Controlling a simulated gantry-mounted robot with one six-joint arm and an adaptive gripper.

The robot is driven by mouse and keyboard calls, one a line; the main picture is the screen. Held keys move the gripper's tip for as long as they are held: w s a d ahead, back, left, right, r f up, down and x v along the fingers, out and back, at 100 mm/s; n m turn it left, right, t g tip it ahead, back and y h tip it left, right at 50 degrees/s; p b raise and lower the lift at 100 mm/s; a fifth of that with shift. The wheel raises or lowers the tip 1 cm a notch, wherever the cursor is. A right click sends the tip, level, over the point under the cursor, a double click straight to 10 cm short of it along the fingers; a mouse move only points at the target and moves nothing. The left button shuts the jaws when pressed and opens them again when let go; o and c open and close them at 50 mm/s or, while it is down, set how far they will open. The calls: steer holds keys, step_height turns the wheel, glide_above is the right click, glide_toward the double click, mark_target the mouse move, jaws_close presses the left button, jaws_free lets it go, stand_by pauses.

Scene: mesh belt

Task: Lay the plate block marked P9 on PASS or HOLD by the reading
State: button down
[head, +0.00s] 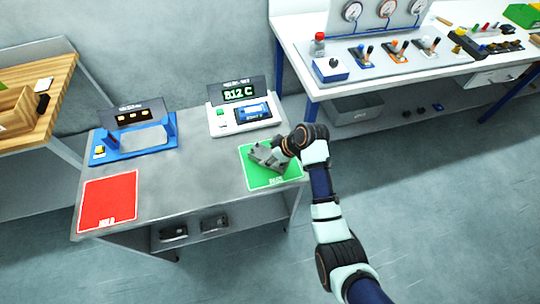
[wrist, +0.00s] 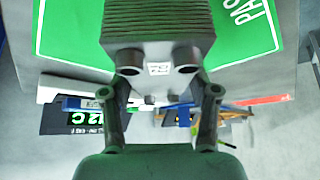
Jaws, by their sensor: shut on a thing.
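My gripper (head: 274,153) is over the green PASS mat (head: 258,181) at the right end of the metal bench. It is shut on a grey ribbed plate block (wrist: 158,25), with one finger on each side in the wrist view. A small label on the block's near face is too blurred to read surely. I cannot tell whether the block touches the mat. The red HOLD mat (head: 108,198) lies bare at the bench's left end. A white meter (head: 225,122) stands behind the PASS mat, its green display (head: 239,93) reading what looks like "B12 C".
A blue stand (head: 135,145) with a dark display is at the bench's back left. The middle of the bench (head: 185,175) is clear. A white table (head: 400,75) with gauges and tools is at the back right. A wooden bench (head: 50,90) is at the left.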

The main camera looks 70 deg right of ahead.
steer(key=c, duration=0.7)
jaws_free()
steer(key=shift+f, duration=0.15)
steer(key=o, duration=0.4)
steer(key=shift+r, duration=0.3)
steer(key=p+v, duration=0.2)
steer(key=v, duration=0.9)
steer(key=shift+s+r, duration=0.2)
steer(key=shift+r, duration=0.15)
